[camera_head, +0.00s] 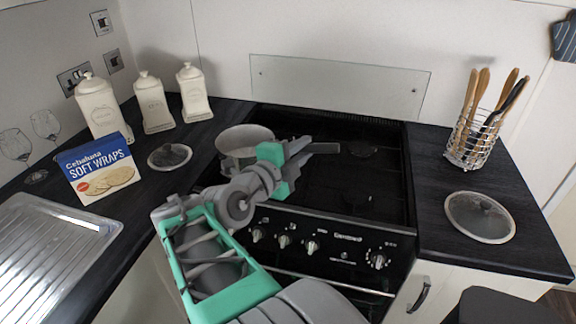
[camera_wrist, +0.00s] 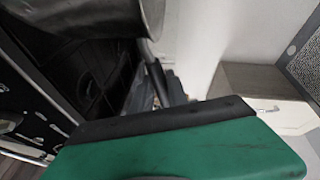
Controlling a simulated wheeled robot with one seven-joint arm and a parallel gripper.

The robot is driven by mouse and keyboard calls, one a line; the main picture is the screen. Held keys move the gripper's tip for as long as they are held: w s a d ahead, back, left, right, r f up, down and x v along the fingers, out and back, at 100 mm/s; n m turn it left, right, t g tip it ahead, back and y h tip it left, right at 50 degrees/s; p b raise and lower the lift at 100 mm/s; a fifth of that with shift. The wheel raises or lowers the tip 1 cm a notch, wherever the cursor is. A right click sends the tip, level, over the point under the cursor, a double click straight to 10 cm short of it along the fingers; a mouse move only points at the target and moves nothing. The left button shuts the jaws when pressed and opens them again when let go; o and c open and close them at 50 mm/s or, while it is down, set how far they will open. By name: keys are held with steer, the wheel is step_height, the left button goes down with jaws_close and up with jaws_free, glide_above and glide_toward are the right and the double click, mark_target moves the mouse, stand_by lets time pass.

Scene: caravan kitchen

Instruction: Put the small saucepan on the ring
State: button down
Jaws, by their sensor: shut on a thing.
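The small saucepan (camera_head: 245,136) is a light metal pan at the left side of the black hob, upright or nearly so. Its dark handle (camera_head: 324,148) points right. My gripper (camera_head: 288,162), with green fingers, is shut on the handle, just right of the pan's body. The pan's metal side also shows at the top of the wrist view (camera_wrist: 95,14), above a green finger (camera_wrist: 185,145). My gripper and arm hide the pan's lower right side and the ring beneath, so I cannot tell whether the pan touches the hob. The hob's right-hand rings (camera_head: 358,150) are bare.
A glass lid (camera_head: 169,156), a soft wraps box (camera_head: 97,168) and white canisters (camera_head: 151,103) stand on the left worktop. A wire utensil holder (camera_head: 468,142) and a larger glass lid (camera_head: 480,217) are on the right worktop. A glass splashback (camera_head: 340,85) stands behind the hob.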

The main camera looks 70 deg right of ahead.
steer(key=w+d+f, duration=0.1)
steer(key=d+f, duration=0.2)
steer(key=w+d+f+p, duration=0.1)
steer(key=d+f, duration=0.3)
steer(key=w+d+f+p, duration=0.1)
steer(key=d+f, duration=0.2)
steer(key=f, duration=0.1)
steer(key=shift+w+d+f, duration=0.1)
steer(key=shift+w+d, duration=0.05)
steer(key=shift+w, duration=0.05)
steer(key=shift+f+b, duration=0.25)
steer(key=shift+b, duration=0.05)
steer(key=c, duration=1.3)
jaws_free()
steer(key=shift+r, duration=0.1)
steer(key=a, duration=0.4)
steer(key=w+a+r+b, duration=0.1)
steer(key=a, duration=0.3)
steer(key=a+b, duration=0.1)
steer(key=a, duration=0.3)
steer(key=shift+w+r, duration=0.25)
steer(key=shift+w, duration=0.15)
